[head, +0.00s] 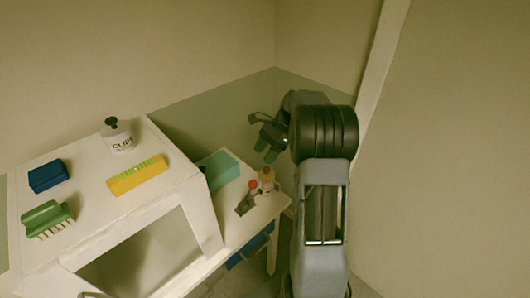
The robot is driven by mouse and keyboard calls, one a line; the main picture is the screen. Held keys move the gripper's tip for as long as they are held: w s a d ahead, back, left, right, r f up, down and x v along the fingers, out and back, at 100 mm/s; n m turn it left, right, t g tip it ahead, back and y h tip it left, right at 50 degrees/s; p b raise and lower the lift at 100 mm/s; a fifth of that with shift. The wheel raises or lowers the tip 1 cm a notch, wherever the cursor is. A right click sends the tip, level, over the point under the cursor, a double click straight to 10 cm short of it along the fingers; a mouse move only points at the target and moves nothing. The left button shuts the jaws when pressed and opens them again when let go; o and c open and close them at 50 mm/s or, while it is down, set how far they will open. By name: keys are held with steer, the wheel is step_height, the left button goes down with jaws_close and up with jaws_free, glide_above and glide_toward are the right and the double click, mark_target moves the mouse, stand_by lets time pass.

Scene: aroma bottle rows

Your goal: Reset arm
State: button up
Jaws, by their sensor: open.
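My gripper (267,146) shows in the head view right of centre, at the end of my raised grey arm. It is open, with nothing seen between its fingers. It hangs in the air near the right end of the table, apart from the objects there in the picture. Part of the wrist is hidden behind the thick black joint of my arm.
A white box-like stand (185,196) bears a blue block (48,176), a green brush (46,219), a yellow level (138,175) and a jar (118,136).

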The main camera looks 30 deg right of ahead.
stand_by(0.4)
steer(key=s+a+f+n+h, duration=0.1)
steer(key=s+f+n+h, duration=0.2)
steer(key=s+n, duration=0.3)
steer(key=s+a+r+n+t+h, duration=0.4)
steer(key=s+a+r+n, duration=0.3)
steer(key=s+a+n, duration=0.4)
steer(key=shift+s+a+r+n+t, duration=0.35)
steer(key=shift+s+a+n+t, duration=0.05)
steer(key=shift+a+n, duration=0.1)
stand_by(1.0)
